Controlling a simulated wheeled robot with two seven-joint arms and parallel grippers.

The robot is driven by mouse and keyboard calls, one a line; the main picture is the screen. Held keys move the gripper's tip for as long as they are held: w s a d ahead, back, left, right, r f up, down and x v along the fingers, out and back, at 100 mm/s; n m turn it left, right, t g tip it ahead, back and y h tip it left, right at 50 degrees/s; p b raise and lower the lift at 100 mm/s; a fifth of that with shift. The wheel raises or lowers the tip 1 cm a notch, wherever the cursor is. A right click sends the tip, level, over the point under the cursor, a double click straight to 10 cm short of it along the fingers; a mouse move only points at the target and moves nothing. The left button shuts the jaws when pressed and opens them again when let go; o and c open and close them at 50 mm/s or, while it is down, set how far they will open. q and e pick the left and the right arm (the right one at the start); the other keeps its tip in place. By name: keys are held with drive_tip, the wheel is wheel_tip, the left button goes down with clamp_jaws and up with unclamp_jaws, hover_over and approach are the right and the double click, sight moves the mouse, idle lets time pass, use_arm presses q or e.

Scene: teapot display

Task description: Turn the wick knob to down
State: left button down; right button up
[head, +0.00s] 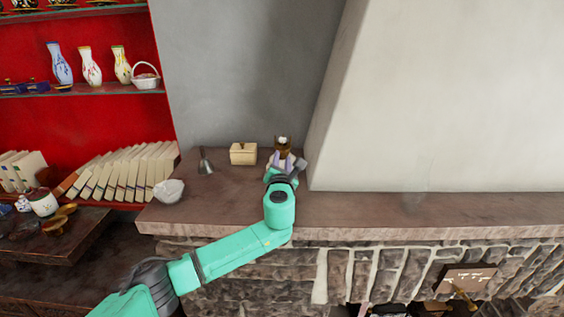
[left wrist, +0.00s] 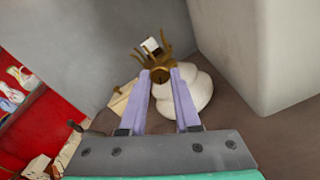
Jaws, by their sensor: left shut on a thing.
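An oil lamp with a rounded white base (left wrist: 196,92) and a brass burner with prongs (left wrist: 160,58) stands on the mantel shelf, against the grey wall. In the head view the brass top (head: 283,143) shows above my left gripper (head: 286,168), which covers much of the lamp. In the left wrist view my left gripper (left wrist: 163,80) has its two lilac fingers reaching to the brass burner, with a small round brass piece, apparently the wick knob (left wrist: 160,75), between the fingertips. The fingers are shut on it. The knob's turn position is too small to tell. My right gripper is not in view.
A cream box (head: 243,154), a small grey bell (head: 205,163) and a white bowl (head: 169,191) stand left of the lamp on the mantel (head: 420,212). A pale chimney wall (head: 440,100) rises close on the right. Red shelves with vases and books are at the left.

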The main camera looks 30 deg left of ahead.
use_arm(q)
drive_tip(key=n+b, duration=0.1)
drive_tip(key=n, duration=0.3)
drive_tip(key=shift+f+n, duration=0.1)
drive_tip(key=shift+n, duration=0.2)
drive_tip(key=n+b, duration=0.2)
drive_tip(key=n, duration=0.2)
drive_tip(key=shift+n, duration=0.3)
drive_tip(key=n+b, duration=0.2)
drive_tip(key=n, duration=0.2)
drive_tip(key=shift+n, duration=0.3)
drive_tip(key=n+b, duration=0.2)
drive_tip(key=n, duration=0.2)
drive_tip(key=n+b, duration=0.2)
drive_tip(key=n, duration=0.3)
drive_tip(key=shift+b, duration=0.3)
drive_tip(key=n+b, duration=0.3)
drive_tip(key=n, duration=0.2)
drive_tip(key=shift+f, duration=0.1)
drive_tip(key=n+b, duration=0.2)
drive_tip(key=n, duration=0.3)
drive_tip(key=shift+n+b, duration=0.95)
drive_tip(key=shift+n, duration=1.15)
